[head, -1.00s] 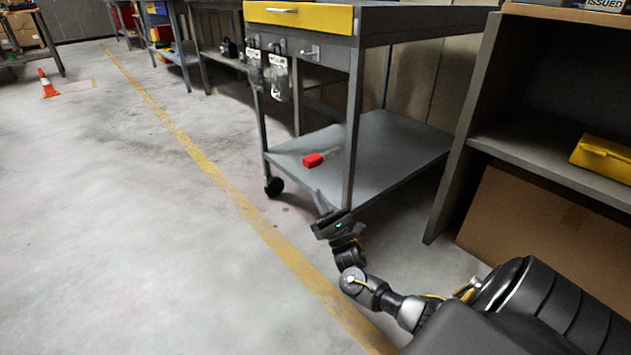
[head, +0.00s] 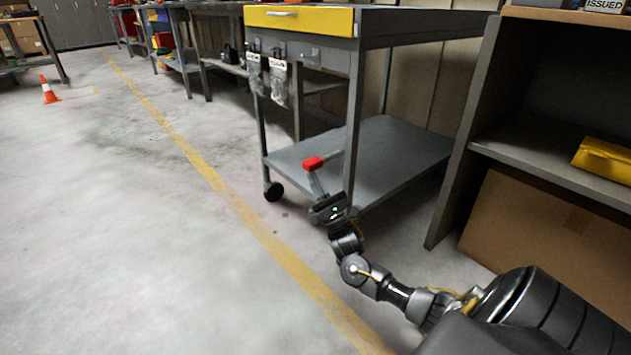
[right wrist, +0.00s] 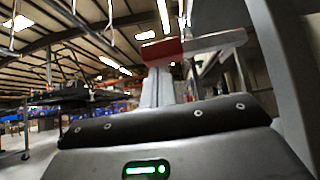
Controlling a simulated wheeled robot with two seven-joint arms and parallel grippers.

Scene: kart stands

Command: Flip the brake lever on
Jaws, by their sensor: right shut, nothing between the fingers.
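The brake lever has a red grip (head: 313,163) and a light grey bar that reaches to the right. It sits low at the kart, in front of the bottom shelf in the head view. In the right wrist view the red grip (right wrist: 161,51) is at top centre. My right gripper (head: 316,178) is shut and empty, with its fingers pointing up just below the red grip. In the right wrist view its fingertips overlap the grip's lower edge; I cannot tell whether they touch. My left gripper is not in view.
The grey kart (head: 400,150) has a yellow drawer (head: 298,19), hanging bags (head: 278,84) and a black caster (head: 273,191). A shelf unit (head: 540,163) with a cardboard box (head: 535,225) stands close on the right. The floor left of the kart is clear.

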